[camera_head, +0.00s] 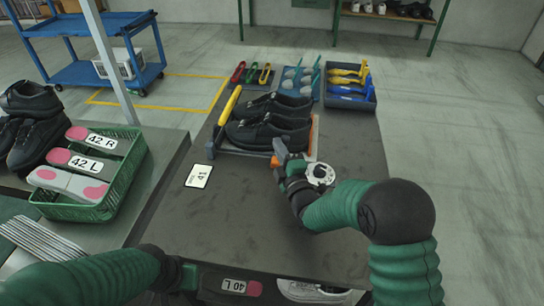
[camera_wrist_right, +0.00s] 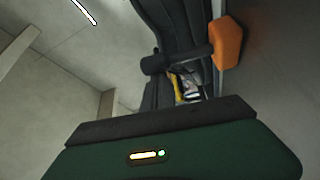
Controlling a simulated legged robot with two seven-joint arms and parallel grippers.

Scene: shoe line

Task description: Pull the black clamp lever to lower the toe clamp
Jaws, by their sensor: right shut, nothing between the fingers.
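A pair of black shoes (camera_head: 268,130) lies in a fixture on the dark table, with a yellow bar (camera_head: 228,105) at its left. An orange block (camera_head: 280,148) shows at the fixture's near edge, beside my right gripper (camera_head: 288,163). In the right wrist view, a short black lever (camera_wrist_right: 178,59) with a rounded end runs to an orange block (camera_wrist_right: 228,43), ahead of the gripper. My right gripper is shut and empty; its fingertips are hard to make out. My left gripper (camera_head: 188,277) is low at the table's near edge, its jaws unclear.
A card marked 41 (camera_head: 199,176) lies on the table. A green basket (camera_head: 125,180) with labelled soles stands on the left bench. Coloured tools (camera_head: 252,73) and a blue tray (camera_head: 350,100) are at the back. The table's front middle is clear.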

